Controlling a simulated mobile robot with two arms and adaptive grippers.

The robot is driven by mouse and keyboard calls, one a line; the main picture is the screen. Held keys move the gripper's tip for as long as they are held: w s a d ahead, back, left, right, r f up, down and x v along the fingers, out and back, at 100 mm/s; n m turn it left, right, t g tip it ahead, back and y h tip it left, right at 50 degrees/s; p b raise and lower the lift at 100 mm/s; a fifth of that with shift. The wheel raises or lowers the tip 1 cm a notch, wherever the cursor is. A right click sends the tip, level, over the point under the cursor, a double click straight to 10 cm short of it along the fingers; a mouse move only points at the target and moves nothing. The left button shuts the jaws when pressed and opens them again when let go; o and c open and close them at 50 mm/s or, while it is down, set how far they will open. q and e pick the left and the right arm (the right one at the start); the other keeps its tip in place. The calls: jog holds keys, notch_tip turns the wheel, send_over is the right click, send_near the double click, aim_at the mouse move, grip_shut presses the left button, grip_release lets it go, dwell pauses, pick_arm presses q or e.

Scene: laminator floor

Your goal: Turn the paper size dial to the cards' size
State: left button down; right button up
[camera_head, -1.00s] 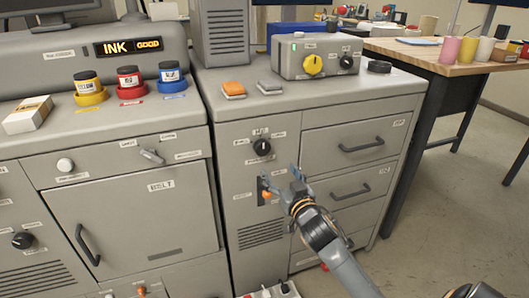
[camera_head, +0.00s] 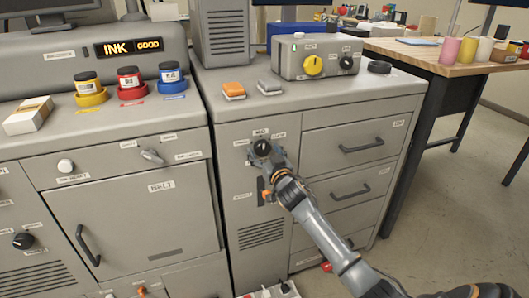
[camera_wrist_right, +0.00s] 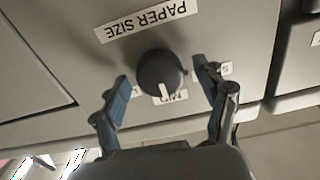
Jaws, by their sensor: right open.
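The dark round paper size dial (camera_head: 262,148) is on the front of the grey cabinet (camera_head: 233,190). It fills the middle of the right wrist view (camera_wrist_right: 160,72), under an upside-down PAPER SIZE label (camera_wrist_right: 147,20). Its white pointer lines up with the MID label (camera_wrist_right: 171,97). Another label, partly covered, sits to its right. My right gripper (camera_wrist_right: 161,72) is open, with one finger on each side of the dial. Gaps show between fingers and dial, so it is not gripped. No cards are clearly identifiable. My left gripper is not in view.
An orange lever (camera_head: 265,193) in a dark slot sits just below the dial, close to my right wrist. Drawers with handles (camera_head: 361,145) are to the right.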

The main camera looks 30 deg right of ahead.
jog(key=c, duration=1.2)
jog(key=shift+o, duration=0.2)
jog(key=shift+n, duration=0.4)
jog(key=shift+n+p, duration=0.4)
jog(key=shift+n, duration=0.5)
jog(key=n, duration=0.3)
jog(key=shift+n+p, duration=0.3)
jog(key=shift+p, duration=0.05)
jog(key=n, duration=0.5)
jog(key=shift+n+p, duration=0.4)
